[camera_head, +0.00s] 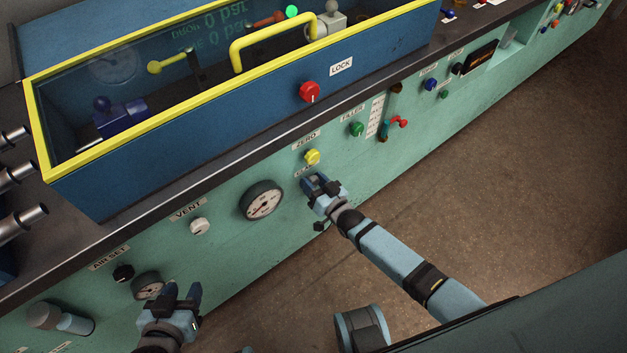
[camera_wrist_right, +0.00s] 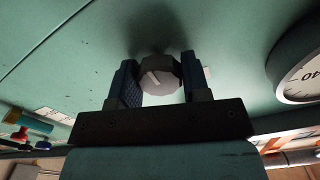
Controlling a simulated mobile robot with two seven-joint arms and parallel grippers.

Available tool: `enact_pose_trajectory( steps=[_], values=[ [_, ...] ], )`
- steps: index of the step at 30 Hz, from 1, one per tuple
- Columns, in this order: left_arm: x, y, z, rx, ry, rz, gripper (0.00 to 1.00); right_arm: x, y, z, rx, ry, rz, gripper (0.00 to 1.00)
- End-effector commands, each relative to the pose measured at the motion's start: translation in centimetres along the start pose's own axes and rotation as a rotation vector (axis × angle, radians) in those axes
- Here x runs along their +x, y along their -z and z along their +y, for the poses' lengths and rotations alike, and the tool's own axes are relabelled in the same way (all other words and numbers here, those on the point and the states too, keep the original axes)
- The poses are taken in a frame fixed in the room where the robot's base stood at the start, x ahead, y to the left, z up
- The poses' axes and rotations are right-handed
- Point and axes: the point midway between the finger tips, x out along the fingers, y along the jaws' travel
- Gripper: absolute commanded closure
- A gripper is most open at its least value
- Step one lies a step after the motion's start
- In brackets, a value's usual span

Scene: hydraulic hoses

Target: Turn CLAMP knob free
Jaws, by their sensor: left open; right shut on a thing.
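My left gripper (camera_head: 182,298) is open and empty at the lower left, in front of the panel near a small gauge (camera_head: 147,284).
A large round gauge (camera_head: 262,200) is left of my right gripper. The white VENT knob (camera_head: 200,227) and a black AIR SET knob (camera_head: 123,272) are further left. A green FILLER knob (camera_head: 357,129) is to the right. A blue box with a yellow rim (camera_head: 130,159) stands above.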

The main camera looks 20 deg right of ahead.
Motion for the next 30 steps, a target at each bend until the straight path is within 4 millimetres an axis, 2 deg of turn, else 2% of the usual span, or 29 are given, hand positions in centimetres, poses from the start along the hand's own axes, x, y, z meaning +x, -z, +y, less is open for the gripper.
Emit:
enact_pose_trajectory(
  steps=[18, 19, 21, 22, 30],
  values=[
    [0.00, -0.08, -0.03, 0.000, 0.001, -0.003, 0.57, -0.02, -0.02, 0.02, -0.039, 0.000, 0.000, 0.80],
    [0.00, -0.08, -0.03, 0.000, 0.001, -0.003, 0.57, -0.02, -0.02, 0.02, -0.039, 0.000, 0.000, 0.50],
    [0.00, -0.08, -0.03, 0.000, 0.001, -0.003, 0.57, -0.02, -0.02, 0.02, -0.039, 0.000, 0.000, 0.34],
    [0.00, -0.09, -0.03, 0.000, 0.001, -0.003, 0.57, -0.02, -0.02, 0.02, -0.038, 0.000, 0.000, 0.31],
    [-0.01, -0.07, -0.01, 0.000, 0.001, -0.004, 0.57, -0.12, -0.02, 0.01, -0.037, 0.000, 0.000, 0.31]
  ],
)
